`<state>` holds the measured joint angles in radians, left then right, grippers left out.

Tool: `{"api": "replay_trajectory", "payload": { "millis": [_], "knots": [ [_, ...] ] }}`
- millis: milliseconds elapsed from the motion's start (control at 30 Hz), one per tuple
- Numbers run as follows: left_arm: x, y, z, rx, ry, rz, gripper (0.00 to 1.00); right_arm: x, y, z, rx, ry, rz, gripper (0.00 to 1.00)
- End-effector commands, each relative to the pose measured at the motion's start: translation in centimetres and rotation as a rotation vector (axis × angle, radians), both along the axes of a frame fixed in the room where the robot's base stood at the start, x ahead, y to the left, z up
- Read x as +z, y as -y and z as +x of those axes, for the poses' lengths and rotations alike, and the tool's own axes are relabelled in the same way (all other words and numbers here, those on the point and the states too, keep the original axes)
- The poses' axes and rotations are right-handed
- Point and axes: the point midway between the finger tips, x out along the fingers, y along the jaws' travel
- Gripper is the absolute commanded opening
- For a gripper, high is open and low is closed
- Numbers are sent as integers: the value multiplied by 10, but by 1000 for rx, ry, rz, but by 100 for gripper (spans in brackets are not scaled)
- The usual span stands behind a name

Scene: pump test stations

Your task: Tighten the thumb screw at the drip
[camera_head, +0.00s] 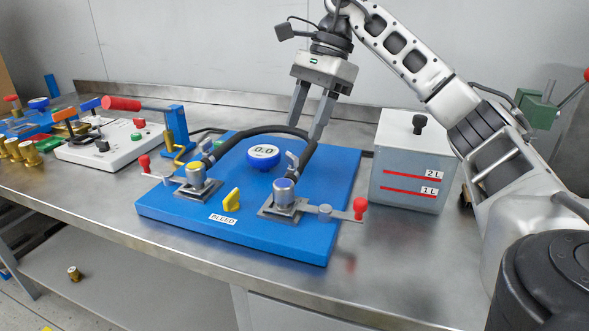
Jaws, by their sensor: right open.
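A blue board (183,207) lies on the steel bench, labelled "BLEED". On it stand a left metal fitting (197,178) and a right metal fitting (284,192), joined by a black hose (238,136). Grey wing-like pieces stand by the hose ends, at the left (206,147) and right (293,160); I cannot tell for certain which are thumb screws. Each fitting has a red-knobbed lever (360,206). A faint reddish spot (350,265) shows on the bench below the right knob; drip or reflection, I cannot tell. My right gripper (308,125) is open above the board, pointing down behind the right fitting.
A round gauge (263,157) reads 0.0, and a yellow handle (231,200) stands on the board. A grey tank (413,160) marked 1L and 2L stands close right. A white station (101,147) is left. The bench front (180,239) is clear.

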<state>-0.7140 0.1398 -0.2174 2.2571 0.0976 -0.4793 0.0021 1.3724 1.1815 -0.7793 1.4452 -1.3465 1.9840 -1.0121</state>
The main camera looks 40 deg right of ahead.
Motion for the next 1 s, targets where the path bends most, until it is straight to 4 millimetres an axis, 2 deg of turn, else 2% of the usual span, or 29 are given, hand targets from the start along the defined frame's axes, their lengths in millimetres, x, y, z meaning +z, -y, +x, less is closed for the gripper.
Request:
{"api": "replay_trajectory", "payload": {
  "millis": [33, 300, 467, 733, 767, 900, 1000],
  "knots": [
    [-5, 0, 0, -1, 5, 0, 36, -14, -4, 0, 0, -2, -1, 53],
    [-6, 0, 1, -1, 12, 2, 36, -48, -19, 3, -1, 0, 0, 53],
    [-4, 1, 1, -2, 18, 1, 36, -56, -23, 4, -1, 1, 1, 53],
    [-2, 1, 0, -6, 19, 1, 36, -56, -23, 4, -3, 1, 1, 53],
    [-3, 1, -1, -6, 18, 1, 36, -56, -23, 4, -3, 1, 1, 47],
    [-3, 1, -1, -6, 15, 1, 36, -56, -23, 4, -3, 1, 1, 8],
    [-4, 1, -2, -6, 13, 2, 36, -56, -23, 4, -3, 1, 1, 8]
  ]
}}
